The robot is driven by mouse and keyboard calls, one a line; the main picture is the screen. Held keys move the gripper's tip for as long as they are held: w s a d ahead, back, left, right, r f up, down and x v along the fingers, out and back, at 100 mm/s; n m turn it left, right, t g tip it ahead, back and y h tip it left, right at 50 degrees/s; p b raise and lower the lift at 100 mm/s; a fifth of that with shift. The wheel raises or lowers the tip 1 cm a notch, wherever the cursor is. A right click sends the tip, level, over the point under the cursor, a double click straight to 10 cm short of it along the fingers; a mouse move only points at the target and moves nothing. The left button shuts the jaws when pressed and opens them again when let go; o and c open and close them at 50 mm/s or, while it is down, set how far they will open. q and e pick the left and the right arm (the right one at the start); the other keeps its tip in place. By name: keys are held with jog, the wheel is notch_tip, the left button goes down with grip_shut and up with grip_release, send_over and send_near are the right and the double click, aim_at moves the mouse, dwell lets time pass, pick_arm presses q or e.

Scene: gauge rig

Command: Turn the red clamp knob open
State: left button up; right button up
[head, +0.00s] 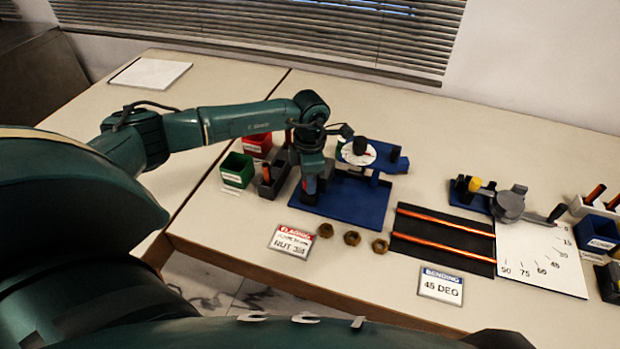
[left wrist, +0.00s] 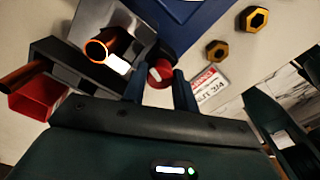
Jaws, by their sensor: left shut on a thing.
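The red clamp knob (left wrist: 158,73) shows in the left wrist view between the two dark blue fingers of my left gripper (left wrist: 160,88), which is shut on it. In the head view my left gripper (head: 309,192) points down over the left part of the blue rig base (head: 352,205). There the gripper and wrist hide the knob. The rig has a round white dial (head: 352,158) with a black knob, just right of my wrist. How far the clamp knob is turned cannot be told. My right gripper is not in view.
A green bin (head: 237,171), a red bin (head: 258,146) and a grey holder (head: 268,190) stand close left of the gripper. Three brass nuts (head: 352,238) and a sign (head: 294,240) lie in front. A black mat (head: 445,255) with two copper rods is to the right.

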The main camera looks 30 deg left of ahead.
pick_arm(q)
jog(key=n, duration=0.2)
jog(key=shift+n, duration=0.6)
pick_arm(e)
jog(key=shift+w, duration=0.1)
pick_arm(q)
jog(key=shift+n, duration=0.3)
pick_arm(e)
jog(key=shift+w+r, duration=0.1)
pick_arm(q)
jog(key=o, duration=0.7)
jog(key=shift+r, duration=0.15)
notch_tip(320, 180, up, 13)
jog(key=b, duration=0.1)
jog(key=shift+b, duration=0.4)
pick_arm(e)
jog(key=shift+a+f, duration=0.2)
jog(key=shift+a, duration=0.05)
